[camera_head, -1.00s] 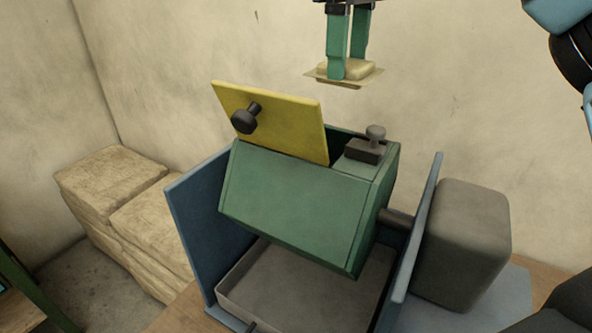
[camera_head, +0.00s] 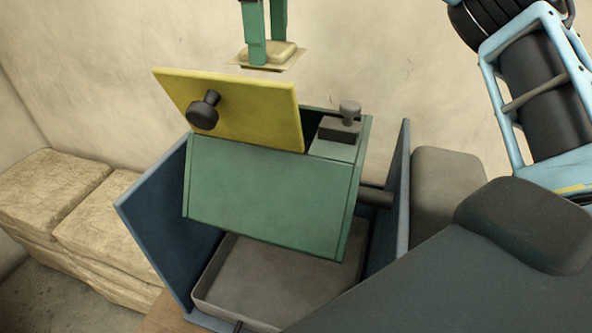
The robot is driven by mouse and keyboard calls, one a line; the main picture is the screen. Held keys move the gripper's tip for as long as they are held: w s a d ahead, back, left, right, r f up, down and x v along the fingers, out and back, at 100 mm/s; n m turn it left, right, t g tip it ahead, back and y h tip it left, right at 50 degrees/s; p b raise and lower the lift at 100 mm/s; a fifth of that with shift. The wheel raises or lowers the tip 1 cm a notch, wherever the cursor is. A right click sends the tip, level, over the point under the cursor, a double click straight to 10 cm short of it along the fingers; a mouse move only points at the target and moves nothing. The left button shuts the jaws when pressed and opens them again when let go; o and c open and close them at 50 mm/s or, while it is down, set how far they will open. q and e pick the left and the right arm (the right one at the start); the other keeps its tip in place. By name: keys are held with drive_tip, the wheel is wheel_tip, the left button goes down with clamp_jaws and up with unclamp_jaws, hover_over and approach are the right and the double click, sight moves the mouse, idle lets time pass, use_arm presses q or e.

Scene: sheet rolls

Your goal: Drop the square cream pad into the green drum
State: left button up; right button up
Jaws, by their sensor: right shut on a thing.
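The square cream pad (camera_head: 285,50) is a thin flat sheet with a thicker cushion on top. My right gripper (camera_head: 268,48), with green fingers, points down from the top edge and is shut on the pad. It holds the pad level in the air, apart from and above the drum's raised yellow lid. The green drum (camera_head: 265,190) is a box-shaped vessel hung tilted in a blue frame. Its yellow lid (camera_head: 245,115) stands swung up with a black knob. My left gripper is not in view.
The blue frame (camera_head: 160,215) has side walls left and right of the drum. A grey tray (camera_head: 265,275) lies beneath it, and a grey latch (camera_head: 348,115) sits on its top right. A grey block (camera_head: 440,190) stands right. Beige sacks (camera_head: 100,230) are stacked left.

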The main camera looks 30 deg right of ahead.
drive_tip(key=shift+f, duration=1.5)
drive_tip(key=o, duration=1.1)
drive_tip(key=shift+r, duration=3.9)
